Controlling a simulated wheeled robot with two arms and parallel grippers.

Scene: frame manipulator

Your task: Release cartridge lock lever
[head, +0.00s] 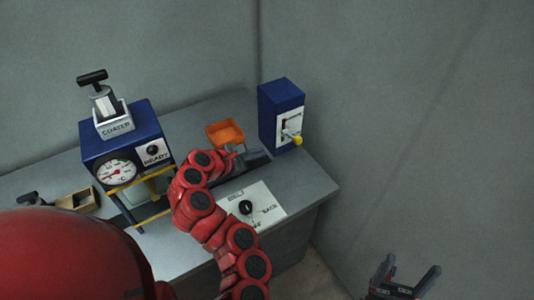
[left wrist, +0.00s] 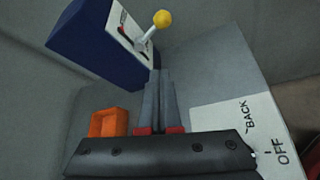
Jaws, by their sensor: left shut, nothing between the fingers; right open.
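A blue box (head: 279,112) stands at the back right of the bench. Its pale front panel carries a lever with a yellow knob (head: 297,140), which sticks out to the lower right. In the left wrist view the lever (left wrist: 150,36) stands just beyond my fingertips, with its yellow knob (left wrist: 162,18) above them. My left gripper (head: 262,156) is shut and empty in front of the box, apart from the knob. Its fingers (left wrist: 160,75) lie side by side in the wrist view. My right gripper (head: 408,272) is open and empty, away from the bench at lower right.
An orange tray (head: 224,133) sits left of the blue box. A white panel with a black knob (head: 246,207) lies on the bench front. The blue COATER machine (head: 125,140) with a gauge stands at left. A small wooden box (head: 76,203) is beside it.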

